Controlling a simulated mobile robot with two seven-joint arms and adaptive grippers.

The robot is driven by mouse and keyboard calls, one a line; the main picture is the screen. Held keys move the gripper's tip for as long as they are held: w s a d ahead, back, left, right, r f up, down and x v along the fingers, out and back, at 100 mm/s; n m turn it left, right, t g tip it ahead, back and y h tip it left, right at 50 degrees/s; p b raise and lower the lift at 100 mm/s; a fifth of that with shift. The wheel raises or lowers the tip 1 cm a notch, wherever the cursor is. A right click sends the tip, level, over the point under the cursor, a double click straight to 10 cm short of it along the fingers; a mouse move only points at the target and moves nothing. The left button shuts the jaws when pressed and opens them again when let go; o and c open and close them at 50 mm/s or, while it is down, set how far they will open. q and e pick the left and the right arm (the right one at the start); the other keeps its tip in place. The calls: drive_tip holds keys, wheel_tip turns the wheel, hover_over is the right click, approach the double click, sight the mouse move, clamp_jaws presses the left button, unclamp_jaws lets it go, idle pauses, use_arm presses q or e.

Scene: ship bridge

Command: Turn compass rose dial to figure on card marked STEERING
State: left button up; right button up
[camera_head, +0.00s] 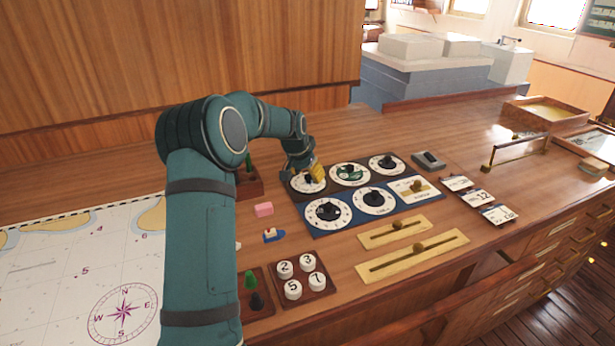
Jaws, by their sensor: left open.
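A dial board on the desk carries several round white dials with dark knobs. The dial with a green figure in its middle (350,173), top row centre, looks like the compass rose dial; its setting is too small to read. My left gripper (317,173) is open, over the top-left dial (308,186) and just left of the green one. It partly hides the top-left dial, and I cannot tell whether it touches it. Three small cards, a far one (457,183), a middle one (475,198) and a near one (499,214), lie right of the board; their writing is unreadable. My right gripper is out of view.
Brass slider plates (440,247) lie in front of the board. A block of numbered white buttons (325,283), a pink block (264,209) and a toy boat (273,236) are at left. A chart (60,290) covers the desk's left end. A brass rail (520,148) stands right.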

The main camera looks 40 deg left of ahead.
use_arm(q)
drive_tip(key=shift+w+f, duration=0.1)
drive_tip(key=shift+f, duration=0.25)
clamp_jaws()
drive_tip(key=shift+m, duration=0.3)
drive_tip(key=m+h+p, duration=0.1)
drive_tip(key=m+p, duration=0.1)
drive_tip(key=m, duration=0.1)
drive_tip(key=shift+a+h, duration=0.1)
drive_tip(key=shift+h, duration=0.2)
drive_tip(key=m+p, duration=0.1)
drive_tip(key=m, duration=0.1)
drive_tip(key=m+g+h+p, duration=0.1)
drive_tip(key=m, duration=0.2)
drive_tip(key=shift+a+m+h+p, duration=0.1)
drive_tip(key=shift+m+h+p, duration=0.2)
drive_tip(key=shift+f+m+g+h+p, duration=0.15)
drive_tip(key=shift+m+g+h+p, duration=0.3)
drive_tip(key=shift+m, duration=0.75)
